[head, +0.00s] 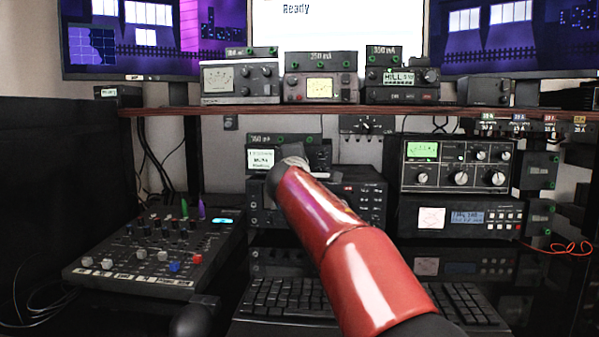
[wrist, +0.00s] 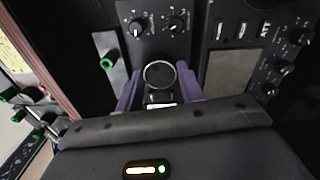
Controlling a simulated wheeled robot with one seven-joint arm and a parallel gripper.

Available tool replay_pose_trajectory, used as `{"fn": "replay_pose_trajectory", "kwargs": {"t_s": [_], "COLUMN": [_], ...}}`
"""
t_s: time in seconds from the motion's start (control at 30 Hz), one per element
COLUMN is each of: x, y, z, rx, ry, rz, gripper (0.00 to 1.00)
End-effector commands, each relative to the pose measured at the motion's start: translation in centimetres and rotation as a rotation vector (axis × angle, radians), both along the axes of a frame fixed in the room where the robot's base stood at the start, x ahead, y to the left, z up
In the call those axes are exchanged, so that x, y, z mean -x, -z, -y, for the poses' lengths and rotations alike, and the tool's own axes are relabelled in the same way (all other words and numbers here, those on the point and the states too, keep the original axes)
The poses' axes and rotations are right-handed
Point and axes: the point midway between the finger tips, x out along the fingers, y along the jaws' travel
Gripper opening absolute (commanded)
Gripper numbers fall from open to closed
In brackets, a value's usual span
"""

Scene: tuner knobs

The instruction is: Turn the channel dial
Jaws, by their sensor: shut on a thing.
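A round dark dial (wrist: 159,73) with a light rim sits on a black panel in the wrist view, and I take it as the channel dial. My gripper (wrist: 160,88) has two purple fingers, one on each side of the dial, shut on it. The lower part of the dial is partly covered by the gripper body. In the head view my red arm reaches to a black radio unit (head: 371,203) at the middle of the desk. The arm end hides the dial and the fingers there. Any mark on the dial is too small to read.
Smaller knobs (wrist: 157,24) sit just above the dial, and a green knob (wrist: 108,60) is at its left. In the head view a mixer (head: 130,283) is at left, a keyboard (head: 285,297) in front, a meter unit (head: 457,165) at right, and a shelf (head: 230,110) above.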

Motion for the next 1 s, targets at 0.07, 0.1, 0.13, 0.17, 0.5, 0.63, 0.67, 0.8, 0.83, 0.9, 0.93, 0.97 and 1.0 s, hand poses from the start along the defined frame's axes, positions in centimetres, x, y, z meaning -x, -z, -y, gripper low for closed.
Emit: {"fn": "replay_pose_trajectory", "kwargs": {"t_s": [0.07, 0.1, 0.13, 0.17, 0.5, 0.63, 0.67, 0.8, 0.83, 0.9, 0.93, 0.97, 1.0], "x": [-0.04, -0.05, -0.05, -0.05, -0.06, -0.06, -0.06, -0.06, -0.07, -0.06, -0.06, -0.05, -0.05], "y": [0.34, 0.33, 0.31, 0.3, 0.23, 0.22, 0.22, 0.23, 0.23, 0.22, 0.2, 0.18, 0.16], "z": [0.0, 0.01, 0.01, 0.01, 0.03, 0.03, 0.03, 0.03, 0.03, 0.03, 0.02, 0.02, 0.02], "rx": [-0.041, -0.058, -0.07, -0.081, -0.136, -0.137, -0.137, -0.136, -0.136, -0.136, -0.136, -0.136, -0.136], "ry": [0.001, 0.001, 0.001, 0.001, 0.002, 0.003, 0.003, 0.003, 0.003, 0.002, 0.002, 0.002, 0.002], "rz": [0.0, 0.0, 0.0, 0.0, 0.001, 0.0, 0.0, 0.0, 0.0, 0.001, 0.001, 0.001, 0.002], "gripper": [0.15, 0.15, 0.15, 0.15, 0.15, 0.15, 0.15, 0.15, 0.4, 0.49, 0.53, 0.57, 0.59]}}
